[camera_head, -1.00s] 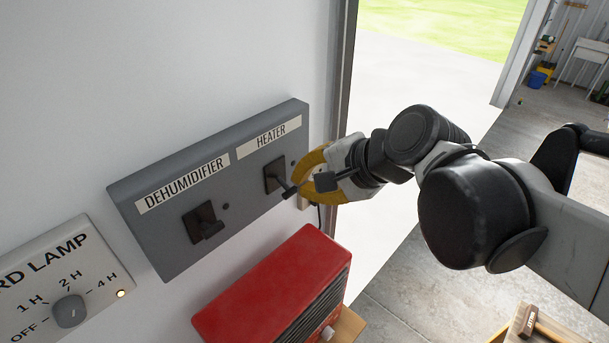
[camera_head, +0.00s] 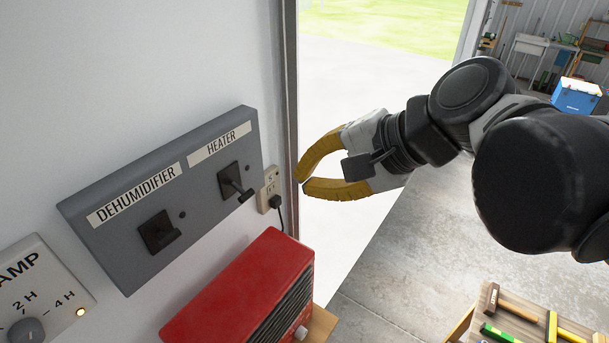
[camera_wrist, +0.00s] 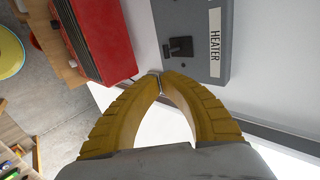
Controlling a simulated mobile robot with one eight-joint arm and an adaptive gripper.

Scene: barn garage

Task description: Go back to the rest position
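My gripper (camera_head: 301,183) has two yellow fingers whose tips meet, with nothing between them. It hangs in the air right of the grey switch panel (camera_head: 110,245), in front of the doorway, clear of the switches. The heater switch (camera_head: 233,182) has a black lever that sticks out and tilts downward. The dehumidifier switch (camera_head: 158,232) is to its left on the same panel. In the wrist view the shut fingertips (camera_wrist: 157,79) lie just below the heater switch (camera_wrist: 179,46) in the picture, apart from it.
A red heater (camera_head: 245,290) stands below the panel. An outlet (camera_head: 270,190) with a plugged black cord is right of the panel. The lamp timer dial (camera_head: 28,330) is lower left. A wooden table (camera_head: 475,325) with tools stands at lower right. The doorway is open.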

